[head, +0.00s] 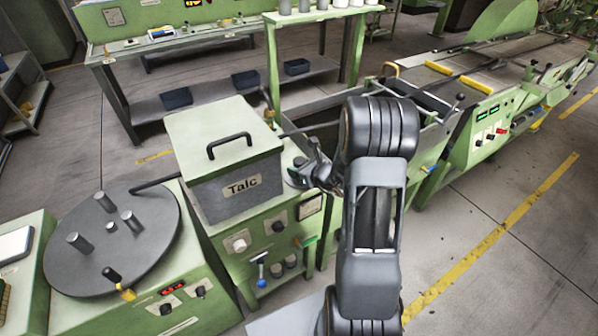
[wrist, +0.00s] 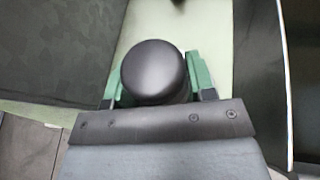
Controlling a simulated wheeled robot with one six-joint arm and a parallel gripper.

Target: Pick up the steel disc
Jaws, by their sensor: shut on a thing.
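My gripper (head: 308,172) is at the green machine top, just right of the Talc box, partly hidden by my own arm. In the wrist view my gripper (wrist: 155,85) has its green-lined fingers closed on both sides of a dark, smooth, round-topped piece (wrist: 154,72). A small dark grey disc-like thing (head: 295,181) shows at my gripper in the head view, low over or on the machine top. I cannot tell for sure that it is the steel disc, or whether it touches the surface.
The grey Talc box (head: 237,183) with a handled lid stands close left of my gripper. A large dark turntable (head: 150,240) with upright pegs is at the lower left. A long trough machine (head: 480,80) runs to the right. A green workbench (head: 170,45) stands behind.

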